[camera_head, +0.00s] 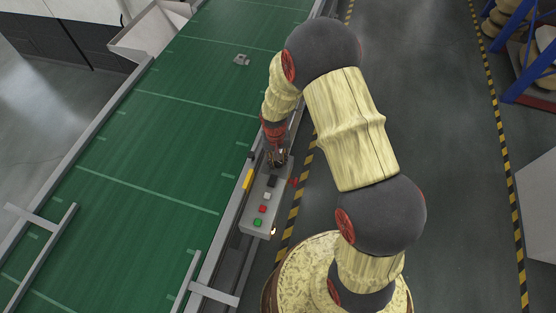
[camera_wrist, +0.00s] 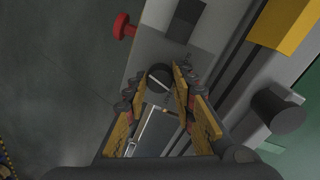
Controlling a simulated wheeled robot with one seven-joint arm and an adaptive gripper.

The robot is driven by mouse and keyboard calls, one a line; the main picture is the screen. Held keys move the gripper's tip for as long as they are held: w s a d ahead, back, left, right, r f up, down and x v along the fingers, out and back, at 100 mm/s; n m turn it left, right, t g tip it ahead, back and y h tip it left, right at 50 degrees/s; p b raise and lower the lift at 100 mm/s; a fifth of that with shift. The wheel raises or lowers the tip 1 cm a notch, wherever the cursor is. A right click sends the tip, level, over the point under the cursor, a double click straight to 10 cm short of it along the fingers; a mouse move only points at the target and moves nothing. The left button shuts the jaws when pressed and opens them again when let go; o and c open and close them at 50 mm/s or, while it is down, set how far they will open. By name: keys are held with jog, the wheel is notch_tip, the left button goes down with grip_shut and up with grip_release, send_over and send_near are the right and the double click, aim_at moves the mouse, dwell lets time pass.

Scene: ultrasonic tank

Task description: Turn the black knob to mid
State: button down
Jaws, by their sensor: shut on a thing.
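The black knob (camera_wrist: 160,74) is round with a pale pointer line across its face and sits on the grey control box (camera_head: 254,227). In the wrist view it lies between my fingertips. My gripper (camera_wrist: 156,82) is shut on it, one finger on each side. In the head view my gripper (camera_head: 277,160) is over the far end of the box, and my wrist hides the knob there. The pointer line runs at a slant in the wrist view. Any scale marks around the knob are not legible.
The box carries a green button (camera_head: 257,222), a red button (camera_head: 262,209) and a white one (camera_head: 267,196). A red mushroom button (camera_wrist: 123,27) sticks out of its side. A yellow block (camera_head: 248,179) is beside the green conveyor belt (camera_head: 150,135).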

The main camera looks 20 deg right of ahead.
aim_at(277, 162)
jog(key=shift+n, duration=1.6)
jog(key=c, duration=1.5)
grip_release()
jog(key=r, duration=1.2)
jog(key=shift+a, duration=0.3)
jog(key=shift+s, duration=0.1)
